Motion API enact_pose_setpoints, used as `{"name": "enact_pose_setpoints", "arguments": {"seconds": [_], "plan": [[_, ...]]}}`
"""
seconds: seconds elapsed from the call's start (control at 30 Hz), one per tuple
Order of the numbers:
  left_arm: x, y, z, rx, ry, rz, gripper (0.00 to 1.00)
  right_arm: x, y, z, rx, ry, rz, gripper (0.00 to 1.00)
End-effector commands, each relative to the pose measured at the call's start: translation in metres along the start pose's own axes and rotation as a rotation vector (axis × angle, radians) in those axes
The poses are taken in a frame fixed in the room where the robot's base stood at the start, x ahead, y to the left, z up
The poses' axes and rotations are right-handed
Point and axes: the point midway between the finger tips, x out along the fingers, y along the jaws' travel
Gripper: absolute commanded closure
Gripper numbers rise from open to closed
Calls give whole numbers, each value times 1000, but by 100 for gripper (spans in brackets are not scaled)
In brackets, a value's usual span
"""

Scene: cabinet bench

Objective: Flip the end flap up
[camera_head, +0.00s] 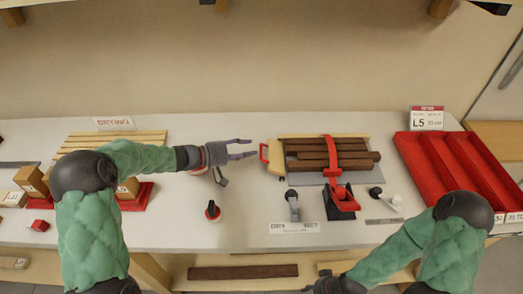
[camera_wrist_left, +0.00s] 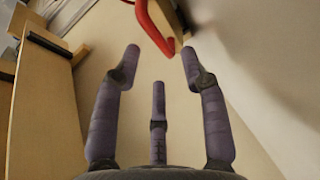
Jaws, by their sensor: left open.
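The end flap (camera_head: 275,158) is a light wood piece at the left end of the fixture holding dark brown slats (camera_head: 320,144). A red loop handle (camera_head: 264,152) sticks out of its left side. In the left wrist view the red loop (camera_wrist_left: 152,28) shows at the top, beyond the fingers. My left gripper (camera_head: 250,148) is open and empty, just left of the loop and apart from it. In the left wrist view its purple-grey fingers (camera_wrist_left: 160,75) are spread. My right gripper (camera_head: 318,286) is low at the bottom edge, dark and partly cut off.
A red strap (camera_head: 331,155) crosses the slats, with a red-and-black clamp (camera_head: 340,203) in front. A red tray (camera_head: 455,165) stands at right, a slatted light wood panel (camera_head: 110,140) at left.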

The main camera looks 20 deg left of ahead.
Motion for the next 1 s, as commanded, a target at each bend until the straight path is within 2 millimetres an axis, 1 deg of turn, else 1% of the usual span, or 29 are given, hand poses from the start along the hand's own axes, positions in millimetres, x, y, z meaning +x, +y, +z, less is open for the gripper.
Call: {"name": "enact_pose_setpoints", "arguments": {"seconds": [0.03,0.1,0.2,0.33,0.5,0.77,0.87,0.9,0.93,1.0], "plan": [[11,-2,2,1,-5,1,57,4,1,0,0,0,0,60],[23,-2,1,1,-4,1,57,6,2,0,0,0,0,60],[38,-1,2,1,-4,1,57,10,3,0,0,0,0,60],[51,-1,1,0,-3,0,57,12,4,-1,0,0,0,60],[59,0,0,0,0,0,57,13,5,-1,0,0,0,60],[59,0,0,0,0,0,57,13,5,-1,0,0,0,60],[59,0,0,0,0,0,82,13,5,-1,0,0,0,60],[59,0,0,0,0,0,93,13,5,-1,0,0,0,60],[59,0,0,0,0,0,100,13,5,-1,0,0,0,60],[59,0,0,-1,-1,0,100,13,5,-1,0,0,0,60]]}}
